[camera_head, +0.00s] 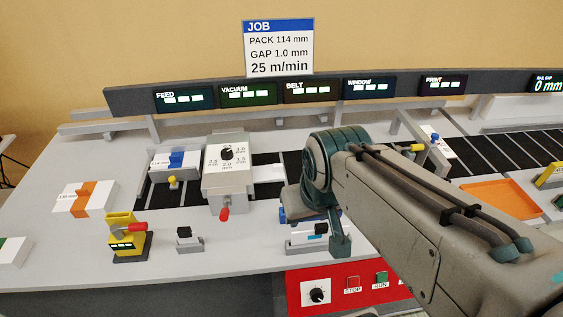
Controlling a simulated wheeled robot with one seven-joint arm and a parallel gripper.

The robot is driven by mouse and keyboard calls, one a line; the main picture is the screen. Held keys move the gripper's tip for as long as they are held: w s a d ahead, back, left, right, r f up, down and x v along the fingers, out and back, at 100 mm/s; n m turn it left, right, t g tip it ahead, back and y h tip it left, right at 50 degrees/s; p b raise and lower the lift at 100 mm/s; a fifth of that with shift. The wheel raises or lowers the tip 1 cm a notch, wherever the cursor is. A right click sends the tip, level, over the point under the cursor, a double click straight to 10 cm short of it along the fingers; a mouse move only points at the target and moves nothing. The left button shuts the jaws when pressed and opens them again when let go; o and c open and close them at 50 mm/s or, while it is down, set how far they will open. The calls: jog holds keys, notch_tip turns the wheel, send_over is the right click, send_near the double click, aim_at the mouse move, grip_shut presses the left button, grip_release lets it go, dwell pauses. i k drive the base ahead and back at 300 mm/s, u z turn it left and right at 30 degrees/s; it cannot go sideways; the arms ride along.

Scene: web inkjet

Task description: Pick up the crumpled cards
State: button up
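I cannot make out any cards that are clearly crumpled. A flat white piece (268,173) lies on the dark belt just right of the grey dial unit (228,170); whether it is a card I cannot tell. My arm reaches in from the lower right and bends down over the front of the machine. My gripper is mostly hidden behind the arm's wrist; a teal part (340,240) beside a small white block with a black top (308,237) may belong to it. Its fingers do not show clearly.
An orange tray (497,194) lies at the right. A yellow unit with a red lever (128,236) and a small black-topped clamp (187,238) stand at the front left. A red panel (338,289) with a knob and buttons is below the edge. The left front deck has free room.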

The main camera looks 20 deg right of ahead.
aim_at(272, 172)
jog(key=z, duration=2.75)
jog(key=k, duration=1.3)
jog(key=u, duration=1.8)
jog(key=i, duration=0.5)
jog(key=z, duration=0.05)
